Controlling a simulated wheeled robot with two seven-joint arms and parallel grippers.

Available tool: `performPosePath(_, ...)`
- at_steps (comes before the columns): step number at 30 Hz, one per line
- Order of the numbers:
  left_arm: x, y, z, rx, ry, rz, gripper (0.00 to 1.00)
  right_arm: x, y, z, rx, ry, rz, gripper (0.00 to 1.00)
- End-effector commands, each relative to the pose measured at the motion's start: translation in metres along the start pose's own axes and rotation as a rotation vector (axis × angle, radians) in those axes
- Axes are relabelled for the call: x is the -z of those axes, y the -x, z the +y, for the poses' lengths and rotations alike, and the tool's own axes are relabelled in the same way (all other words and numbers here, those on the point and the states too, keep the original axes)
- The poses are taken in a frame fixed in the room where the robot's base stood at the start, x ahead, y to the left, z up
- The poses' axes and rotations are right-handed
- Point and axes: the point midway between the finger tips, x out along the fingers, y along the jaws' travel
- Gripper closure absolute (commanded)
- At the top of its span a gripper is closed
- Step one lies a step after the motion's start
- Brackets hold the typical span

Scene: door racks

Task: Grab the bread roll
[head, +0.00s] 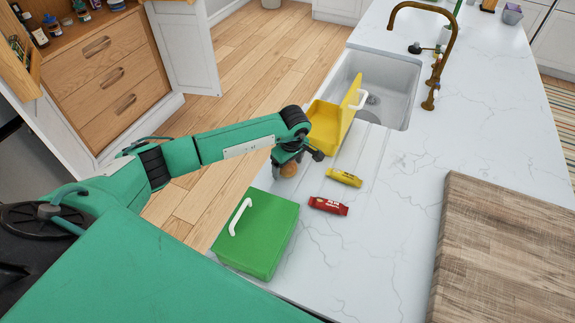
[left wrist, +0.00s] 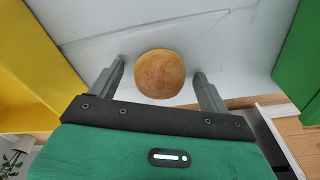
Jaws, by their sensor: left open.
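The bread roll (left wrist: 160,74) is round and golden brown and sits on the white counter. In the left wrist view it lies between the two fingers of my left gripper (left wrist: 161,76), which is open with a gap on each side of the roll. In the head view my left gripper (head: 297,160) is over the roll (head: 287,186), which is partly hidden under it. My right gripper is in neither view.
A green box (head: 262,236) with a white handle stands nearer, and an open yellow box (head: 326,122) stands beyond, by the sink (head: 396,82). A yellow packet (head: 344,177) and a red packet (head: 328,206) lie right of the roll. A wooden board (head: 505,255) lies at right.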

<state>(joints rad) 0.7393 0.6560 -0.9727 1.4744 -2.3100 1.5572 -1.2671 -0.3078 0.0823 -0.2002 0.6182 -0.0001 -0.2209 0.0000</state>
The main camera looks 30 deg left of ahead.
Motion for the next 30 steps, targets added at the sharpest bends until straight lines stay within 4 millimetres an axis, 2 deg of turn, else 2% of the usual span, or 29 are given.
performPosePath(2,0.0,0.0,0.0,0.0,0.0,0.0,0.2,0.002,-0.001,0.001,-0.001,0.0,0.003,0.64)
performPosePath(3,0.0,0.0,0.0,0.0,0.0,0.0,0.24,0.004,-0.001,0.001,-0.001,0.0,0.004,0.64)
performPosePath(9,0.0,0.0,0.0,0.0,0.0,0.0,0.64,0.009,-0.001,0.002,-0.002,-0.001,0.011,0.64)
performPosePath(10,0.0,0.0,0.0,0.0,0.0,0.0,0.68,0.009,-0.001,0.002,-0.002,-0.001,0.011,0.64)
performPosePath(23,0.001,0.002,0.0,-0.001,0.001,0.0,0.68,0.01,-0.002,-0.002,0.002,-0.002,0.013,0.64)
performPosePath(26,0.002,0.008,0.001,-0.003,0.001,0.001,0.68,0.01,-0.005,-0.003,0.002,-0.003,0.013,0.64)
performPosePath(30,0.004,0.026,0.001,-0.004,0.0,0.001,0.68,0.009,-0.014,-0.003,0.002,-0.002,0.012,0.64)
